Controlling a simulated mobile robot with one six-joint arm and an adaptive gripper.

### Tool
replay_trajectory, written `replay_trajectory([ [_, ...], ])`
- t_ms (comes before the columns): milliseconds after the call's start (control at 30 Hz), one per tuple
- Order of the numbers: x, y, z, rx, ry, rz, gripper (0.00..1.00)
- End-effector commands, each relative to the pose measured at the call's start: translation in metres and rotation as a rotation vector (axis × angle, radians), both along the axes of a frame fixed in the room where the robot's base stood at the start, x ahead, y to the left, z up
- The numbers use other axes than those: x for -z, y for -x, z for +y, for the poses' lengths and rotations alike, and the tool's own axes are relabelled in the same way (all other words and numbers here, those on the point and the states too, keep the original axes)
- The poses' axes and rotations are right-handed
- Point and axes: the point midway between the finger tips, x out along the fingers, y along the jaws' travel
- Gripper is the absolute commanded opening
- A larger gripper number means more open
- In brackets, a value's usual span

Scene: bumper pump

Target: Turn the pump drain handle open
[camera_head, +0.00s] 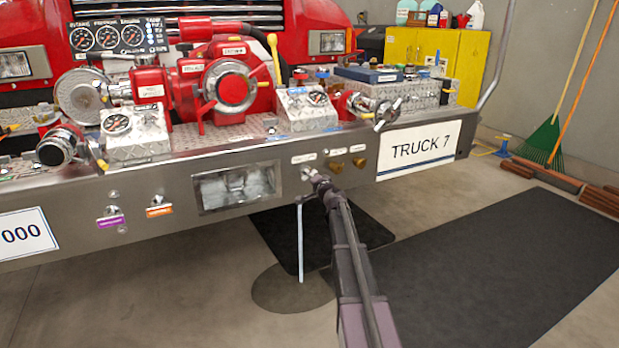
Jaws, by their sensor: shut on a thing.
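The pump drain handle (306,174) is on the front face of the steel bumper, first in a row of three labelled controls. It is small and mostly hidden by my gripper (315,181). My gripper is shut on it, with my arm reaching up from the lower right. A thin pale stream (300,240), looking like water, falls from below the handle to a dark round patch (291,289) on the floor. The handle's exact angle cannot be made out.
Two brass knobs (348,163) sit just right of the handle. A recessed light (236,187) and purple (111,220) and orange (158,210) pulls are to the left. The TRUCK 7 plate (420,150) is at right. Dark mats (490,260) cover open floor.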

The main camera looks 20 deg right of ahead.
Motion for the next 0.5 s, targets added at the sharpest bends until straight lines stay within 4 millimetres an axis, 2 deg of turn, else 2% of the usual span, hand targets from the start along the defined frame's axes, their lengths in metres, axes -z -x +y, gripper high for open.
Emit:
replay_trajectory([
  [100, -0.0001, -0.0009, -0.0005, 0.0, -0.001, 0.0, 0.0],
  [133, -0.0001, -0.0009, -0.0005, 0.0, -0.002, 0.0, 0.4],
  [167, -0.0001, -0.0009, -0.0005, 0.001, -0.002, 0.0, 0.49],
  [200, -0.0001, -0.0008, -0.0005, 0.001, -0.002, 0.0, 0.51],
  [500, -0.0001, -0.0001, -0.0005, 0.001, -0.003, 0.0, 0.51],
])
